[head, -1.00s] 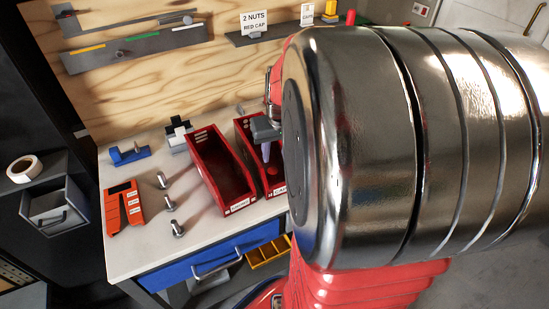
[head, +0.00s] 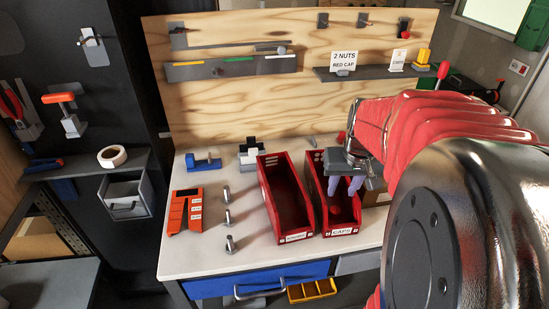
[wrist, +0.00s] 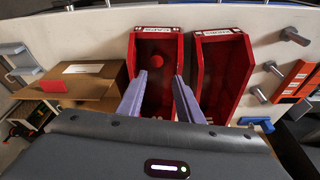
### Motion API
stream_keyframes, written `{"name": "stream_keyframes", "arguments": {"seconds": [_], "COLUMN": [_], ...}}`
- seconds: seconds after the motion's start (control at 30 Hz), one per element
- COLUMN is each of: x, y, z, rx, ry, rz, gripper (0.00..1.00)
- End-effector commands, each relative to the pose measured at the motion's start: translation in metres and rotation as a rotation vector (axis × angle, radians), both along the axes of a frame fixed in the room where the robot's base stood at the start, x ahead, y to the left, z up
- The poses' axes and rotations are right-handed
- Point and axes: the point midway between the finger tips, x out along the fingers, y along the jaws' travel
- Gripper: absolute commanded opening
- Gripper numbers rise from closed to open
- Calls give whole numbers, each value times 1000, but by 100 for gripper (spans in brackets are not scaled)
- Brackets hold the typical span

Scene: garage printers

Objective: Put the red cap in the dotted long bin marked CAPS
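The red long bin marked CAPS (head: 342,231) stands on the bench, right of a second red long bin (head: 294,237) with a small label. Both also show in the wrist view, the CAPS bin (wrist: 136,62) left of the other (wrist: 237,60). A round red cap (wrist: 157,61) lies on the floor of the CAPS bin, touching neither finger. My gripper (head: 345,193) is over the CAPS bin; its purple fingers are apart with nothing between them. In the wrist view my gripper (wrist: 159,84) is also open and empty.
Several bolts (head: 228,216) stand left of the bins, beside an orange-red holder (head: 185,210). A cardboard box (wrist: 95,85) is close beside the CAPS bin. A sign reading 2 NUTS, RED CAP (head: 344,61) stands on the back shelf.

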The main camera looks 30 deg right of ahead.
Motion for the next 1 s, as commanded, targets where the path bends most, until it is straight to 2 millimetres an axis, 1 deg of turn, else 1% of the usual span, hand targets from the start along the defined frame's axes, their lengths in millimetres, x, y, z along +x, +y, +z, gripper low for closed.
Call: {"name": "stream_keyframes", "arguments": {"seconds": [0.07, 0.17, 0.33, 0.47, 0.5, 0.7, 0.83, 0.9, 1.0], "x": [2, 4, 1, -8, -11, -33, -50, -57, -63], "y": [14, 39, 94, 133, 145, 198, 225, 235, 242], "z": [6, 16, 35, 46, 49, 60, 63, 64, 64], "rx": [-6, -18, -35, -45, -48, -54, -53, -52, -51], "ry": [-9, -26, -64, -95, -104, -157, -188, -200, -210], "rz": [24, 66, 157, 227, 250, 356, 418, 443, 462], "gripper": [33, 33, 33, 33, 33, 33, 33, 33, 33]}}
